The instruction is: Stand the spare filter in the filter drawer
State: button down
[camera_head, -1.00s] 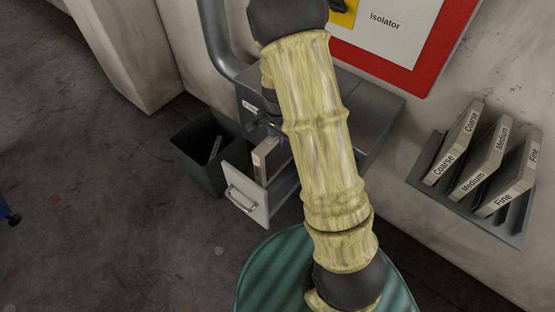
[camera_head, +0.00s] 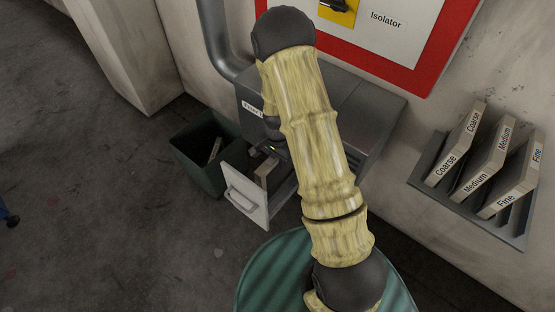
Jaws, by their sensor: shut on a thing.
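The filter drawer (camera_head: 243,196) is pulled out from the grey metal housing, its pale front with a bar handle facing left and down. A pale-edged filter (camera_head: 265,172) is inside the open drawer, roughly upright. Its lower part is hidden by the drawer front, and its label cannot be read. My gripper (camera_head: 268,150) is just above the drawer, dark and partly hidden by my arm. It is shut on the top of the filter. Whether the filter touches the drawer floor cannot be seen.
A dark green bin (camera_head: 196,160) with a thin pale-edged piece (camera_head: 215,149) in it stands left of the drawer. A wall rack (camera_head: 432,150) at right holds filters marked Coarse, Medium and Fine. The grey housing (camera_head: 365,105) and a green drum (camera_head: 262,275) flank my arm.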

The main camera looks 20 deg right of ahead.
jog(key=shift+f, duration=0.3)
jog(key=c, duration=1.1)
grip_release()
jog(key=shift+r, duration=0.1)
notch_tip(320, 180, up, 12)
jog(key=shift+r+p, duration=0.1)
jog(key=shift+p, duration=0.4)
jog(key=shift+w, duration=0.1)
jog(key=s+r+n+t, duration=0.1)
jog(key=s+r+n, duration=0.2)
jog(key=s+r, duration=0.1)
jog(key=s+r+n, duration=0.4)
jog(key=s, duration=0.1)
jog(key=s+r+n+t, duration=0.1)
jog(key=s+r+n, duration=0.2)
jog(key=s+r, duration=0.1)
jog(key=shift+s+r+n+t, duration=0.1)
jog(key=shift+s+n+t, duration=0.25)
jog(key=shift+s, duration=0.45)
